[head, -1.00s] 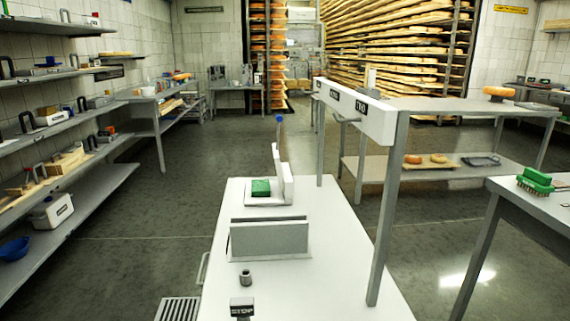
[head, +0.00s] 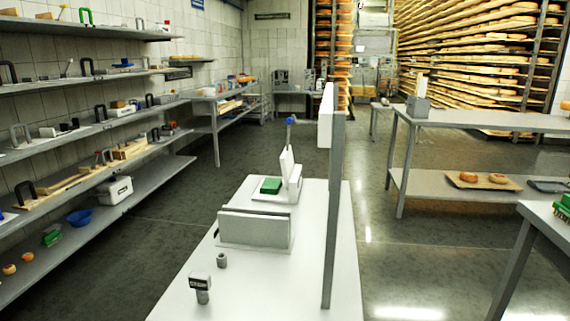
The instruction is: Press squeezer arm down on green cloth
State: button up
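The squeezer (head: 280,197) stands on the white table, a white base with an upright plate. Its arm (head: 287,158) is raised and points up, with a blue knob (head: 290,121) at its top. The green cloth (head: 271,186) lies folded on the base, left of the raised arm. The arm is apart from the cloth. My gripper is not in view.
The white table (head: 250,288) also bears a grey plate holder (head: 255,230), a small grey cup (head: 222,261) and a labelled stand (head: 201,286). A post with a white sign beam (head: 327,115) rises at the table's right. Shelves (head: 95,128) line the left wall. Open floor lies between.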

aim_at(287, 162)
jog(key=k+l, duration=0.1)
jog(key=l, duration=0.25)
jog(key=k+l, duration=0.1)
jog(key=l, duration=0.2)
jog(key=i+l, duration=0.2)
jog(key=l, duration=0.15)
jog(key=i+l+z, duration=0.1)
jog(key=l, duration=0.3)
jog(key=i+l, duration=0.25)
jog(key=i+l+z, duration=0.15)
jog(key=l, duration=0.3)
jog(key=i+j, duration=0.1)
jog(key=i, duration=0.7)
jog(key=l+z, duration=0.05)
